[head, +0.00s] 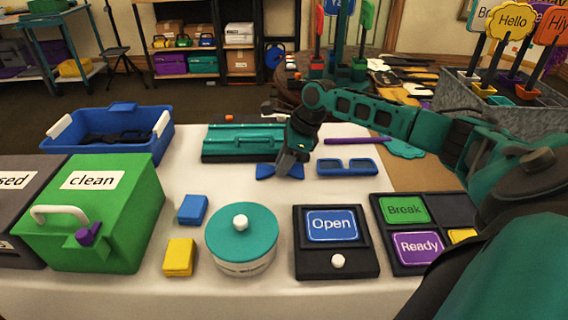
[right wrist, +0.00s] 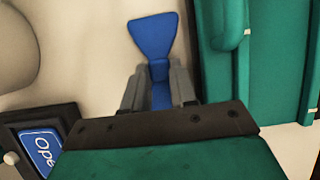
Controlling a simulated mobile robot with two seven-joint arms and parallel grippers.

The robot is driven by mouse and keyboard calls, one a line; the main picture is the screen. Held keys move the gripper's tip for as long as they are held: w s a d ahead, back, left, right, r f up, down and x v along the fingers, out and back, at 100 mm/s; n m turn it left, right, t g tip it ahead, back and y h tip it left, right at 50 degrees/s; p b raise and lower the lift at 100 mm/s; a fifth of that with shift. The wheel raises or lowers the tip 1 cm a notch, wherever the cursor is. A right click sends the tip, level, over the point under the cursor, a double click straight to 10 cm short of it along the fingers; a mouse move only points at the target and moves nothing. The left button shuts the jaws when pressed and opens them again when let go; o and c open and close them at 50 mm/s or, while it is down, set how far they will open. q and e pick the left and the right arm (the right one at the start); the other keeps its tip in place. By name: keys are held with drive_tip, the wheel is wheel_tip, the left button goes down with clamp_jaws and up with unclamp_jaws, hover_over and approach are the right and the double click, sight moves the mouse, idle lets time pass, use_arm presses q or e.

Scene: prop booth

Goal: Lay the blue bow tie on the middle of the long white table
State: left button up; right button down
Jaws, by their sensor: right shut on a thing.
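The blue bow tie (head: 265,172) is at the middle of the long white table (head: 190,160), just in front of a teal case. My right gripper (head: 287,172) comes down over its centre and is shut on it. In the right wrist view the bow tie (right wrist: 153,38) sticks out beyond the fingers (right wrist: 158,85), which close on its narrow middle; its near wing is mostly hidden. I cannot tell whether it touches the tabletop. My left gripper is not in view.
The teal case (head: 235,143) lies close behind the bow tie. A teal-lidded round tin (head: 241,232), an "Open" sign stand (head: 337,262) and a green "clean" box (head: 110,215) stand nearer. A blue bin (head: 95,150) is at left.

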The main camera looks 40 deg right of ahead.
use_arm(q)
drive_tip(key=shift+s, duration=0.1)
use_arm(e)
drive_tip(key=shift+r, duration=0.1)
drive_tip(key=c, duration=0.9)
unclamp_jaws()
use_arm(q)
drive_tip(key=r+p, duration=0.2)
drive_tip(key=p, duration=0.1)
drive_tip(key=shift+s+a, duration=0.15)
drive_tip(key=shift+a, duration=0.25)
use_arm(e)
drive_tip(key=v, duration=1.2)
